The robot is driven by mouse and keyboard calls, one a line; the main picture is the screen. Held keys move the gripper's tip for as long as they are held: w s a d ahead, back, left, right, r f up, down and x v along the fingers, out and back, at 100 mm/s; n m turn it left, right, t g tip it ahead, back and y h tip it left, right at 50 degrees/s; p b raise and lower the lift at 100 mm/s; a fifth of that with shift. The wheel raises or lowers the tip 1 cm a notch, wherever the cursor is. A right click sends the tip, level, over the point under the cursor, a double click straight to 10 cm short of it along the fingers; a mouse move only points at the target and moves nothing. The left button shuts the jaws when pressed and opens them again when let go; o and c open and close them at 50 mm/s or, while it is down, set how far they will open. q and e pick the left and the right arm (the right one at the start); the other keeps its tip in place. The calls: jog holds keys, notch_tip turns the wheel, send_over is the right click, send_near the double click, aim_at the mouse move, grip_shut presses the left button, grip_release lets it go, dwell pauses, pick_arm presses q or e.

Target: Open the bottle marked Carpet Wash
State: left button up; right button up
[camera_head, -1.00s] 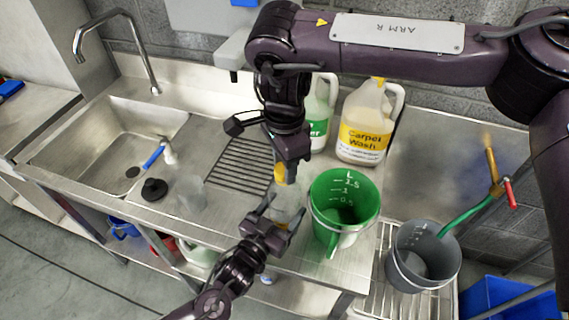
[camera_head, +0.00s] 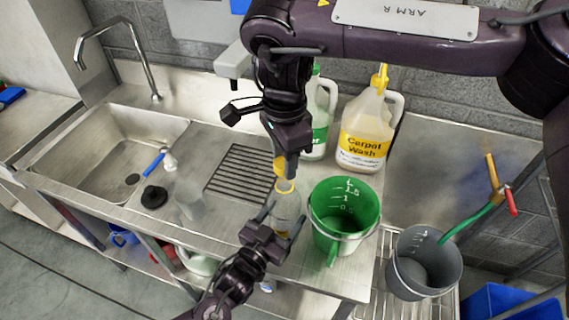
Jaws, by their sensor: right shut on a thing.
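The large jug marked Carpet Wash (camera_head: 362,152) stands upright at the back of the counter. It has a yellow label and a yellow cap (camera_head: 380,78) on its neck. A small clear bottle (camera_head: 287,207) with a yellow ring at its open mouth stands at the counter's front; any marking on it is not readable. My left gripper (camera_head: 279,226) has its fingers around this bottle's lower body. My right gripper (camera_head: 284,168) is shut on a yellow cap (camera_head: 280,164), just above the small bottle's mouth and apart from it.
A green measuring jug (camera_head: 343,220) stands close right of the small bottle. A green-labelled jug (camera_head: 318,120) is partly hidden behind my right arm. A clear container (camera_head: 189,195) and black plug (camera_head: 154,197) lie left. A grey bucket (camera_head: 424,262) is at right.

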pick_arm(q)
jog(key=o, duration=2)
jog(key=shift+c, duration=0.2)
